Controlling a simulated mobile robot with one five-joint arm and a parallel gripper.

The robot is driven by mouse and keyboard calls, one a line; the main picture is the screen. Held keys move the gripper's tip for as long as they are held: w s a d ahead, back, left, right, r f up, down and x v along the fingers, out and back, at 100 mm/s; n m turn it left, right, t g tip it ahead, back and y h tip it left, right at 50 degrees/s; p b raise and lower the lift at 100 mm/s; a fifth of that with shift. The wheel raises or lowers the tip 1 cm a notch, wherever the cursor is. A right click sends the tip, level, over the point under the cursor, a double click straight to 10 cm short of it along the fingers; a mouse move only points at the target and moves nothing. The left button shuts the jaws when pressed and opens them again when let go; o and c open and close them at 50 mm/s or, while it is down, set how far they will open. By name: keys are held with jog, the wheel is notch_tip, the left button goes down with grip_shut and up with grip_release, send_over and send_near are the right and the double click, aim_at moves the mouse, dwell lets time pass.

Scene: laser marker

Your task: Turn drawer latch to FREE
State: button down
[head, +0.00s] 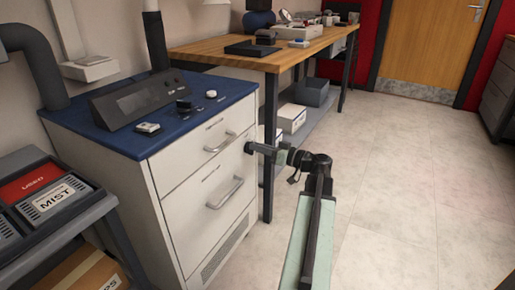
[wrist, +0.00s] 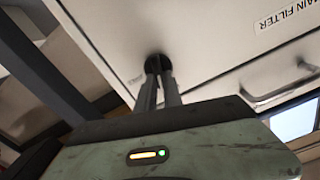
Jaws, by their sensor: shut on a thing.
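The drawer latch is a small dark round knob (wrist: 157,64) on the white cabinet front in the wrist view. My gripper (wrist: 157,84) has its two fingers close together on it. The fingers cover part of the knob, and I cannot read its setting or any FREE mark. In the head view my gripper (head: 250,147) reaches left to the right edge of the cabinet front, beside the top drawer (head: 210,140). That drawer looks closed.
The white cabinet (head: 165,195) has a blue top with a control box (head: 140,98) and small items. A lower drawer handle (head: 226,194) sticks out. A wooden workbench (head: 250,55) stands behind. A grey cart (head: 75,225) stands at left. The floor at right is clear.

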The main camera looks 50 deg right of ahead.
jog(key=shift+w+d+f+m+b, duration=0.1)
jog(key=shift+d+f+m+b, duration=0.1)
jog(key=shift+m, duration=2.25)
jog(key=shift+s+d+f+m+b, duration=0.1)
jog(key=shift+f+m+b, duration=0.1)
jog(key=shift+m, duration=2.2)
jog(key=shift+w+d+f+m+b, duration=0.1)
jog(key=shift+d+f+m+b, duration=0.1)
jog(key=shift+m, duration=2.25)
jog(key=c, duration=1.5)
grip_release()
jog(key=v, duration=0.7)
jog(key=shift+s, duration=0.35)
